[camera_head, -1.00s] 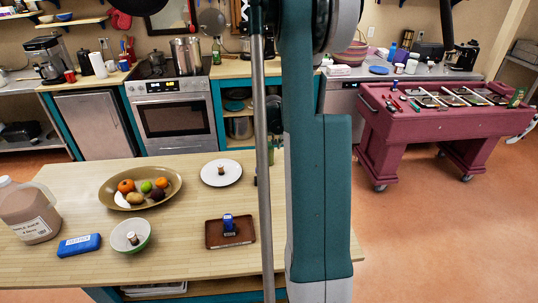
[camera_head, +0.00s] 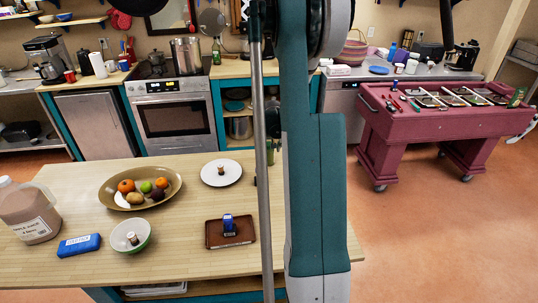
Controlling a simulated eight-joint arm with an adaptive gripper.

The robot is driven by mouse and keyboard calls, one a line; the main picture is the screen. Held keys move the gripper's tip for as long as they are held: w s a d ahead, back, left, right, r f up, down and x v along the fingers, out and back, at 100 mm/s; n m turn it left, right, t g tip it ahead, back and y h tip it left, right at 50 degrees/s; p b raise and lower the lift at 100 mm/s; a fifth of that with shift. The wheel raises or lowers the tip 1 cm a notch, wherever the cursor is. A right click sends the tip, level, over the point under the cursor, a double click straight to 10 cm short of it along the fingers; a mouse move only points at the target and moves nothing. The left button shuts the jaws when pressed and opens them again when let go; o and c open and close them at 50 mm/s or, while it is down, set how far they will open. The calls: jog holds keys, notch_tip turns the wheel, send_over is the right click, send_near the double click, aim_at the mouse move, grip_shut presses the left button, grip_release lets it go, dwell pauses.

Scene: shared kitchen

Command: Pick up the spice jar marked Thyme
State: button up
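A small brown jar (camera_head: 221,171) with a dark top stands on a white plate (camera_head: 207,178) at the far side of the wooden table. Another small jar (camera_head: 132,238) with a pale top is in a green-white bowl (camera_head: 144,226) at the near left. Any writing on these jars is too small to read, so I cannot tell which is marked Thyme. My arm stands upright across the middle of the view and hides part of the table's right side. I cannot make out my gripper or its fingertips.
The table (camera_head: 180,270) also holds a fruit dish (camera_head: 172,182), a large jug (camera_head: 25,212), a blue box (camera_head: 79,245) and a brown tray (camera_head: 214,242) with a blue item (camera_head: 228,221). A stove (camera_head: 176,117) stands behind.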

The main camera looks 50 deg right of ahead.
aim_at(268, 152)
jog(key=shift+x, duration=2.2)
jog(key=c, duration=1.1)
